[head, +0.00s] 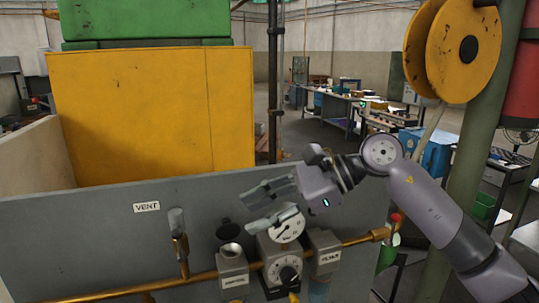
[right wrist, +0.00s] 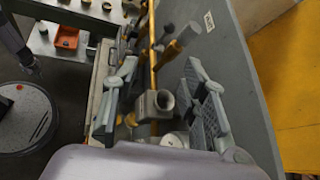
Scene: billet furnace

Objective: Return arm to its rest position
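My right arm comes in from the right in the head view. Its gripper (head: 250,208) is in front of the grey panel (head: 90,235), above and left of a round dial gauge (head: 287,228). The fingers are apart with nothing held between them. In the right wrist view the two fingers of the right gripper (right wrist: 160,100) are spread wide, and a grey cup-topped fitting (right wrist: 155,105) shows in the gap beyond them. My left gripper does not show in the head view.
A brass pipe (head: 205,276) runs along the panel, with grey fittings and a red-knobbed valve (head: 395,218). A yellow cabinet (head: 150,110) stands behind. A green post (head: 480,120) with a yellow reel (head: 462,50) stands at right, close to my right arm.

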